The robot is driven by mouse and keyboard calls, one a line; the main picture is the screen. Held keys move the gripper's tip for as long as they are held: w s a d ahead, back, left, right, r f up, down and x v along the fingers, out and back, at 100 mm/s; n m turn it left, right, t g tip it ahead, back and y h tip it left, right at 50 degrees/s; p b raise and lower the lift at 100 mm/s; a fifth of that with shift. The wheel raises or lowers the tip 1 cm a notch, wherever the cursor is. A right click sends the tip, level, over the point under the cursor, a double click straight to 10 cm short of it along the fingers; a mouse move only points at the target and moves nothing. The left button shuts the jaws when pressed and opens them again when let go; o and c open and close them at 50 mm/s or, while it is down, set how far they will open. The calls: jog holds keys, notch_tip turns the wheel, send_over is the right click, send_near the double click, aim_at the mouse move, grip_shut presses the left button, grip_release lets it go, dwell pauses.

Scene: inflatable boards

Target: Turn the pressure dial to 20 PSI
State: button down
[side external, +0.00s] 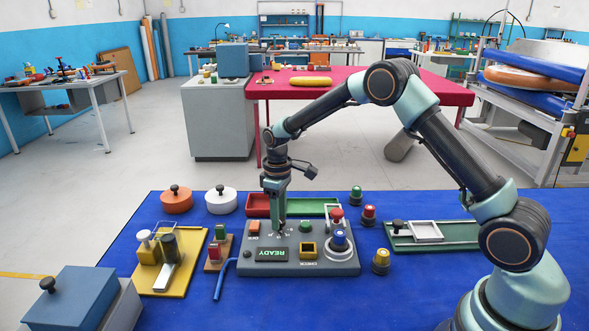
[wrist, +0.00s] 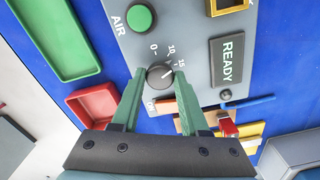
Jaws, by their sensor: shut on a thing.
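The pressure dial (wrist: 160,75) is a dark round knob on the grey control panel (wrist: 200,40). White marks reading 0, 10 and 15 show around it. A light pointer line on the knob seems to face close to the 15; I cannot make out a 20 mark. My gripper (wrist: 160,73) has its two green fingers on either side of the knob, shut on it. In the side view my gripper (side external: 281,227) points straight down onto the panel (side external: 345,268), and its fingertips hide the dial.
The panel carries a READY display (side external: 271,255), a green AIR button (wrist: 141,17), an orange button (side external: 254,227) and a yellow-framed square (side external: 307,249). A red tray (side external: 258,204) lies behind. A yellow board (side external: 183,273) with levers stands left. Blue table surface is clear at front right.

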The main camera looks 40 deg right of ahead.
jog(key=m, duration=0.7)
jog(key=shift+r, duration=0.15)
jog(key=m, duration=0.6)
jog(key=shift+m, duration=0.4)
jog(key=shift+c, duration=2.1)
grip_release()
notch_tip(320, 180, up, 12)
